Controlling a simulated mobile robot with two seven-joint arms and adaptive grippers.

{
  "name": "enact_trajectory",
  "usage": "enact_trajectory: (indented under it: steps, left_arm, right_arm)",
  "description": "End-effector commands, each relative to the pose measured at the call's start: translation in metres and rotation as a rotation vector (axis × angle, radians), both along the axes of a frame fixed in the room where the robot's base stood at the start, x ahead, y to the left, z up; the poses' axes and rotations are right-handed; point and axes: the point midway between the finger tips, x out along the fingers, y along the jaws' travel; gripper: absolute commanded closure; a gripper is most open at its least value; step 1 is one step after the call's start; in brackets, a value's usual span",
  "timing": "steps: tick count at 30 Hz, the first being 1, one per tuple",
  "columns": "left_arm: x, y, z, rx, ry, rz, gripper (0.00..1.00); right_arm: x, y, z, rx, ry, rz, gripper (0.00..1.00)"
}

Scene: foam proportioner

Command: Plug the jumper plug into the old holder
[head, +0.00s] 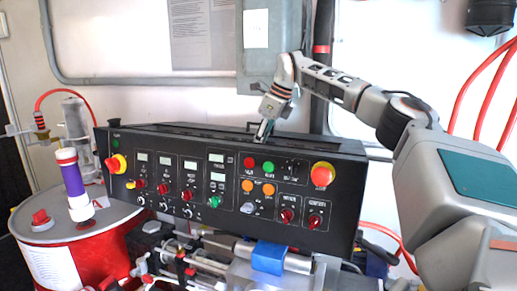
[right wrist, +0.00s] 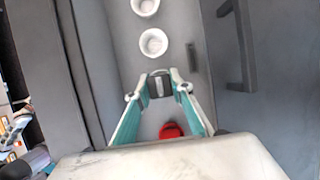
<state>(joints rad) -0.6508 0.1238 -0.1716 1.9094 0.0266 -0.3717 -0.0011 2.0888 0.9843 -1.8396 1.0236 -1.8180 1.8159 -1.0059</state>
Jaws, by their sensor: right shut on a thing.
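My right gripper (head: 264,132) reaches down at the rear top edge of the black control console (head: 140,175). In the right wrist view, the teal-sided fingers of my right gripper (right wrist: 160,86) close at their tips on a small grey piece (right wrist: 159,78), which may be the jumper plug. Two white round fittings (right wrist: 153,42) lie beyond the fingertips, and a red round one (right wrist: 170,129) shows between the fingers, roughly in line with them. I cannot tell which is the old holder, or whether the grey piece touches the surface below. My left gripper is not in view.
In the right wrist view a dark handle (right wrist: 240,60) stands to the right and a grey wall edge (right wrist: 82,70) to the left of the fittings. A grey wall box (head: 270,35) rises behind the console. A red drum (head: 95,245) stands at the left.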

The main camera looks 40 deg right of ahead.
Motion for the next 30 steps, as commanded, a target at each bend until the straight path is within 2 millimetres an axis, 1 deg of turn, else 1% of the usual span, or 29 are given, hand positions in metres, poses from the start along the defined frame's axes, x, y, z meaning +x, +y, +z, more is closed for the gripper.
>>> enact_trajectory:
  steps: [9, 11, 17, 24, 30]
  left_arm:
    - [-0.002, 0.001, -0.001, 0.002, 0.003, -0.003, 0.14]
    - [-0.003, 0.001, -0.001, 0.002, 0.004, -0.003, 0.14]
    - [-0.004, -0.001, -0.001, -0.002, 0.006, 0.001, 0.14]
    - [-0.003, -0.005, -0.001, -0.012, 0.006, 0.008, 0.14]
    - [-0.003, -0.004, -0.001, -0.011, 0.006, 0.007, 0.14]
  right_arm:
    - [0.001, 0.001, 0.061, -0.001, -0.004, -0.002, 1.00]
    - [0.001, 0.001, 0.072, 0.000, -0.004, -0.001, 1.00]
    - [0.001, 0.000, 0.093, -0.001, -0.002, -0.002, 1.00]
    - [0.000, 0.001, 0.123, 0.000, -0.003, -0.002, 1.00]
    - [0.001, 0.000, 0.139, 0.000, -0.001, -0.002, 1.00]
